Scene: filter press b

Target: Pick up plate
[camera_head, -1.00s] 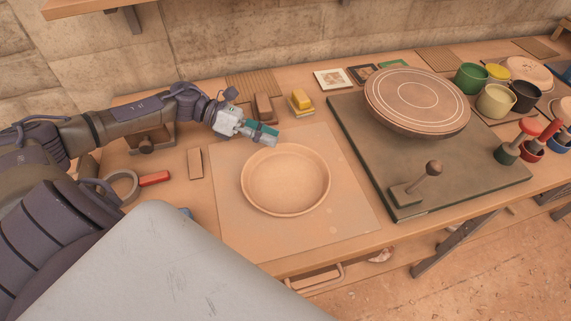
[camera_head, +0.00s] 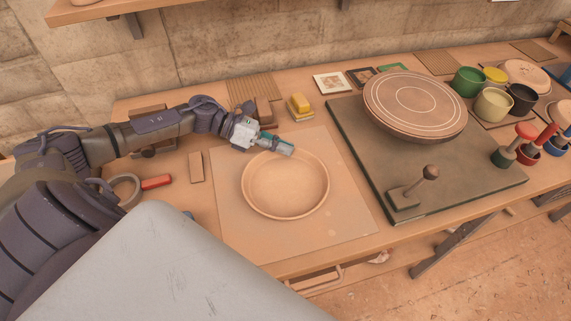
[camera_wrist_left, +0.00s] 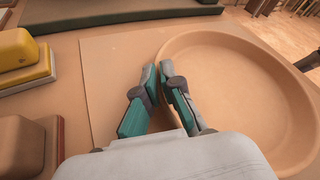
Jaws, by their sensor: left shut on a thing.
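A round, shallow clay-coloured plate (camera_head: 286,186) lies on a pale square board on the workbench. It also fills the right of the left wrist view (camera_wrist_left: 240,90). My left gripper (camera_head: 290,150) is at the plate's far rim. In the left wrist view its two teal fingers (camera_wrist_left: 158,72) are close together, one on each side of the rim, shut on it. The lower part of the rim near the hand is hidden by the gripper. The right gripper is not in view.
The pale board (camera_head: 240,232) lies under the plate. A dark green board (camera_head: 440,190) with a round wheel disc (camera_head: 415,103) and a knobbed tool (camera_head: 410,190) stands to the right. A yellow block (camera_head: 300,103) sits behind. Several cups and stamps stand at far right.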

